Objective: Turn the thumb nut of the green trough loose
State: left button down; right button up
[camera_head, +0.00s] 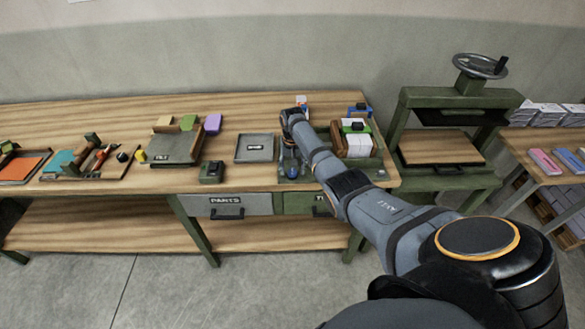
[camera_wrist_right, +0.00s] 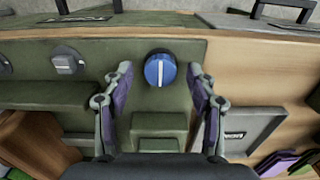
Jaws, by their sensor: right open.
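A round blue thumb nut (camera_wrist_right: 160,70) with a white line across its top sits on a green trough (camera_wrist_right: 112,52) in the right wrist view. In the head view the trough's green front edge (camera_head: 300,178) lies at the front of the bench, partly hidden by my right arm. My right gripper (camera_wrist_right: 161,76) is open, pointing down. Its two fingers stand on either side of the blue nut in the picture, with gaps on both sides; I cannot tell their height above it. A grey nut (camera_wrist_right: 66,61) sits to the left on the green surface. My left gripper is not in view.
A grey tray (camera_head: 254,148) lies left of the trough on the bench. A wooden holder with white cards (camera_head: 358,146) stands to its right. A green press (camera_head: 445,130) stands beyond the bench's right end. Bare wood lies between the grey tray and the trough.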

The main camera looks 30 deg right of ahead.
jog(key=shift+c, duration=0.3)
jog(key=c, duration=1.1)
jog(key=n+p, duration=0.1)
jog(key=n, duration=0.2)
jog(key=shift+n, duration=0.4)
jog(key=n+p, duration=0.1)
jog(key=n, duration=0.3)
jog(key=shift+n, duration=0.3)
jog(key=n, duration=0.4)
jog(key=shift+n, duration=2.8)
